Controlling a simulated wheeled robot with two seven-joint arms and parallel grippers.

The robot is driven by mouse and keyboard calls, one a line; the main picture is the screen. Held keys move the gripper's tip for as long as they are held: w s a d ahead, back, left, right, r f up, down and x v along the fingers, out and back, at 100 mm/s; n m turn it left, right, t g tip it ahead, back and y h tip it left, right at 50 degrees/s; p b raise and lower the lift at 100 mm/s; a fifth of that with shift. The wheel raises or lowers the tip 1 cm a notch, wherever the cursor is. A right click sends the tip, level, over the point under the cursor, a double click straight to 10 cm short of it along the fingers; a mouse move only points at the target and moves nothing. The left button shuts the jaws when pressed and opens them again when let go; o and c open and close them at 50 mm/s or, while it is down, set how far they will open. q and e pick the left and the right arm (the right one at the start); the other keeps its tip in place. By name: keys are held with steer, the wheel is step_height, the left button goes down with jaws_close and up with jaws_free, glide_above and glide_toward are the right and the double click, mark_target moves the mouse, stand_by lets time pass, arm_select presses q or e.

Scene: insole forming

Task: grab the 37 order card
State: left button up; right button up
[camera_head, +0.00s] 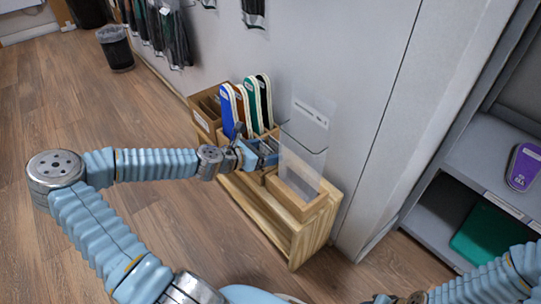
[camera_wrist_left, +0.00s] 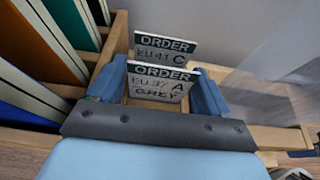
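The order card reading EU 37 A GREY (camera_wrist_left: 158,84) stands upright in the left wrist view, facing the camera. A second order card, EU 41 C (camera_wrist_left: 165,46), stands just behind it. My left gripper (camera_head: 262,154) is at the wooden rack in the head view. Its blue fingers (camera_wrist_left: 160,92) are wide apart, one on each side of the 37 card. I cannot tell whether they touch its edges. In the head view the cards are too small to make out. Of my right arm only a part shows at the lower right; its gripper is out of view.
The wooden rack (camera_head: 284,222) stands against the wall. Blue insoles (camera_head: 228,110) and green insoles (camera_head: 252,104) stand behind my left gripper. A clear sheet (camera_head: 305,140) stands upright just right of it. A grey shelf (camera_head: 488,160) is at the right.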

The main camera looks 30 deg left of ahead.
arm_select(q)
steer(key=c, duration=0.7)
